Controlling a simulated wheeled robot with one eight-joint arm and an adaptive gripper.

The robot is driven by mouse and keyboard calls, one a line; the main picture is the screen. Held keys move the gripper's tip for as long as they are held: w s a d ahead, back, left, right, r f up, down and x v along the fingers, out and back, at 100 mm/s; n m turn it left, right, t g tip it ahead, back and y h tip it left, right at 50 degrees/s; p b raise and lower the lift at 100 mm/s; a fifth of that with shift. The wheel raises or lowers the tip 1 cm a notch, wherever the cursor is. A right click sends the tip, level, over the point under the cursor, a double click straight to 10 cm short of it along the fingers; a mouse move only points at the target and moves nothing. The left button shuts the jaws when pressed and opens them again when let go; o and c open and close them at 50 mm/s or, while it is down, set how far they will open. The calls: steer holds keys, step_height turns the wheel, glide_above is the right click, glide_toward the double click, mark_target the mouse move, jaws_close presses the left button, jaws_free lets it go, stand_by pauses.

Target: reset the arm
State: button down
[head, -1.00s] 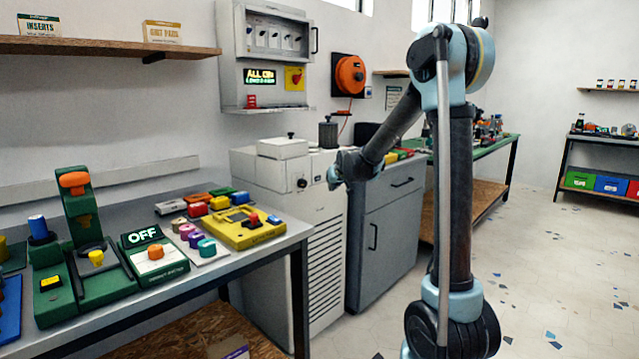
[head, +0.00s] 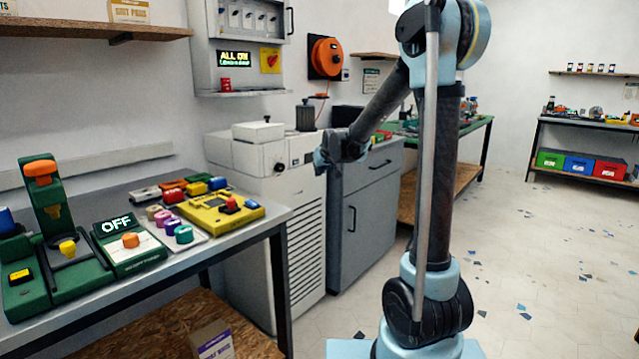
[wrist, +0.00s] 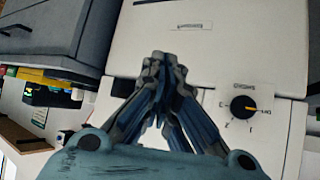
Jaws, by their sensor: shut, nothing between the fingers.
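My gripper (head: 326,160) hangs in the air at the end of my bent arm, in front of the pale machine cabinet (head: 262,160). In the wrist view my gripper (wrist: 163,62) is shut, its fingertips together with nothing between them. Behind the fingers, the wrist view shows a white panel with a dark dial (wrist: 243,107) marked with numbers and a yellow pointer.
A bench at the left holds a green press (head: 58,215), a box reading OFF (head: 130,240) and a yellow panel (head: 222,212). A grey drawer cabinet (head: 365,205) stands beside the machine. A control box (head: 240,45) hangs above. The speckled floor at right is clear.

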steer(key=s+d+m+g+h, duration=0.1)
steer(key=s+d+g, duration=0.1)
steer(key=s+d, duration=0.9)
steer(key=s+d+f+m+g, duration=0.1)
steer(key=s+d+f, duration=0.3)
steer(key=s, duration=0.8)
steer(key=s+d+f+m+g+h, duration=0.1)
steer(key=s+d+f, duration=0.3)
steer(key=s, duration=0.8)
steer(key=s+d+f+m+g+h, duration=0.1)
steer(key=s+d+f+g, duration=0.2)
steer(key=s, duration=1)
step_height(320, 180, down, 2)
steer(key=shift+d+f, duration=0.15)
steer(key=shift+d, duration=0.8)
steer(key=shift+w+f+g, duration=0.2)
steer(key=shift+w+g, duration=0.1)
steer(key=shift+w, duration=0.15)
